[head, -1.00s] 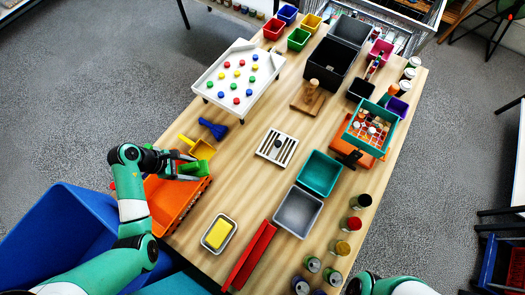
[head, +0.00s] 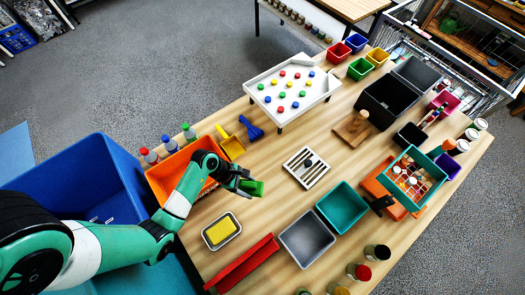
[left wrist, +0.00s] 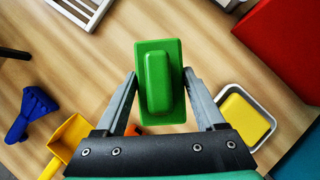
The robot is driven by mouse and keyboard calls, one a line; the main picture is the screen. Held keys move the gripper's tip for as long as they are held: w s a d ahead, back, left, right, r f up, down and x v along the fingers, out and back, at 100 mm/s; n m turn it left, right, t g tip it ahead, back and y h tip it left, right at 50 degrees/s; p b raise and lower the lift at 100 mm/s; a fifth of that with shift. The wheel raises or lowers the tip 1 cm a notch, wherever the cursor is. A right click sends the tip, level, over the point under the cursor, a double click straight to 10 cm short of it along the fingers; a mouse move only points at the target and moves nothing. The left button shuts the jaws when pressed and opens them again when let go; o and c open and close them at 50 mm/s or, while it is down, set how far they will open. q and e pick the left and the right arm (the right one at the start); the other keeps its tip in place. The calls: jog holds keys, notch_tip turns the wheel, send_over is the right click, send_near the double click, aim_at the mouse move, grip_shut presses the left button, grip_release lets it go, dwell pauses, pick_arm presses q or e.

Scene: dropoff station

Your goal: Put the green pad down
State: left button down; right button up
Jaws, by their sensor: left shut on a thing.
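The green pad (head: 252,188), a flat green block with a raised grip, is held by my left gripper (head: 245,184). In the left wrist view the green pad (left wrist: 159,84) sits between the two grey fingers of my left gripper (left wrist: 161,78), which are shut on its sides. In the head view, the pad appears over the wooden table, right of the orange bin. Its height above the wood is hard to tell. The arm and wrist hide part of the pad. My right gripper is not in view.
The slotted white tray (head: 306,167) and the grey bin (head: 306,238) are to the right. Bare wood (head: 265,213) lies between them.

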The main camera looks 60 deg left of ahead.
pick_arm(q)
jog(key=b, duration=0.2)
send_over(267, 201)
jog(key=s+a, duration=0.2)
jog(key=f, duration=0.6)
jog(key=shift+w+d, duration=0.15)
jog(key=shift+d, duration=0.1)
jog(key=shift+w+d+f+b, duration=0.15)
jog(key=shift+f+b, duration=0.45)
jog(key=shift+f, duration=1)
jog(key=shift+f, duration=0.2)
grip_release()
jog(key=shift+r, duration=0.1)
